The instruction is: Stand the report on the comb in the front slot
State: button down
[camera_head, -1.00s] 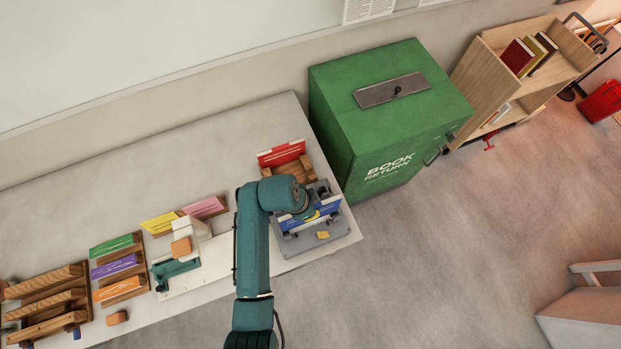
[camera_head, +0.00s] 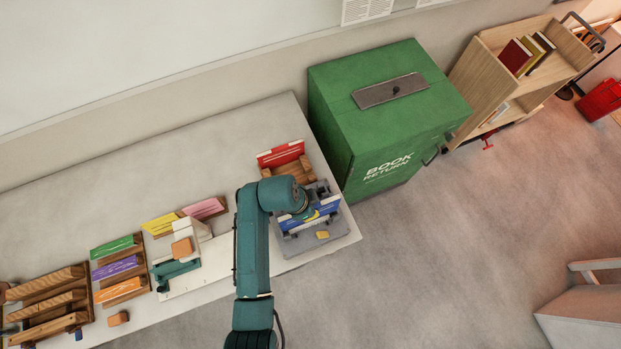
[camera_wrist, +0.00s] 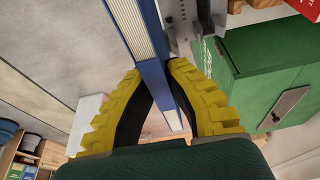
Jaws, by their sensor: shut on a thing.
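The report is a blue-covered document with pale page edges; in the head view it (camera_head: 325,209) is at the grey fixture on the right end of the table. In the wrist view the report (camera_wrist: 150,70) runs between the yellow fingers of my gripper (camera_wrist: 157,73), which are shut on it. The comb appears to be the grey slotted metal fixture (camera_head: 292,244), also partly seen as a toothed edge in the wrist view (camera_wrist: 181,28). My wrist hides much of the contact in the head view, so I cannot tell whether the report's lower edge sits in a slot.
A red document (camera_head: 281,153) stands in a wooden holder just behind the fixture. The green book return box (camera_head: 375,110) stands close on the right. Coloured documents in wooden racks (camera_head: 119,264) fill the table's left.

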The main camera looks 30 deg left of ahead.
jog(key=shift+f+b, duration=1.05)
jog(key=shift+f, duration=0.35)
jog(key=shift+f+b, duration=0.8)
jog(key=shift+f, duration=0.5)
jog(key=shift+f+b, duration=0.55)
jog(key=shift+f, duration=0.4)
dwell(1.1)
jog(key=c, duration=1.2)
grip_release()
jog(key=shift+o, duration=0.2)
jog(key=shift+f, duration=0.1)
notch_tip(320, 180, up, 9)
jog(key=p, duration=0.8)
